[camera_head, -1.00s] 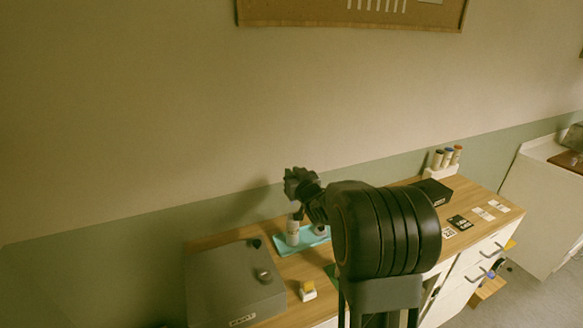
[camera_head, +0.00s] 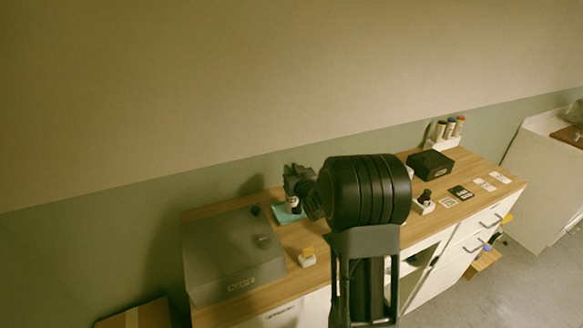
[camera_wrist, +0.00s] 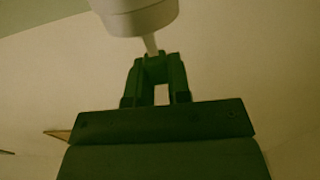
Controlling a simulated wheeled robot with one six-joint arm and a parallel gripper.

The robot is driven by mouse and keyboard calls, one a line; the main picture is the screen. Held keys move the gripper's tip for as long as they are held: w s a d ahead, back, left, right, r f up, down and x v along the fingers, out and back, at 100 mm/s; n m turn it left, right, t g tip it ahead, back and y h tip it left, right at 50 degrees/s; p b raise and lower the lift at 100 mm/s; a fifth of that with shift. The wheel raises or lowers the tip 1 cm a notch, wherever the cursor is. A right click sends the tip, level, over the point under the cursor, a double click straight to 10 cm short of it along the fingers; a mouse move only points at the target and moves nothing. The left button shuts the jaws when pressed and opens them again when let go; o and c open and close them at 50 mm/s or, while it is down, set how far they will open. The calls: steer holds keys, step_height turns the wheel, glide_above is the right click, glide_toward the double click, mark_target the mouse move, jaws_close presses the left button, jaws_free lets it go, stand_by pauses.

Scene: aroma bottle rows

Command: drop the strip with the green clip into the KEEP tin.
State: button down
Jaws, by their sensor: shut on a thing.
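My gripper (camera_wrist: 160,75) is shut on a thin pale strip (camera_wrist: 151,45) in the wrist view. The strip runs up to a white round bottle or cap (camera_wrist: 137,16); whether it enters it or passes in front, I cannot tell. No clip colour can be made out. In the head view my gripper (camera_head: 299,184) is just above a white bottle (camera_head: 293,203) at a teal tray (camera_head: 286,217), partly hidden by my arm. A small dark box (camera_head: 430,164) at the right and a large grey box (camera_head: 215,262) at the left carry labels too small to read, so I cannot tell the KEEP tin.
A white block with a yellow top (camera_head: 306,257) stands near the counter's front. A white holder with a dark bottle (camera_head: 424,201) and several cards (camera_head: 484,184) are at the right. A rack of capped bottles (camera_head: 443,142) stands at the back. The wooden counter (camera_head: 285,245) has bare room in front of the tray.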

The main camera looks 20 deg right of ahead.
steer(key=shift+f, duration=0.5)
steer(key=c, duration=1)
jaws_free()
steer(key=s+b, duration=0.2)
steer(key=s, duration=0.8)
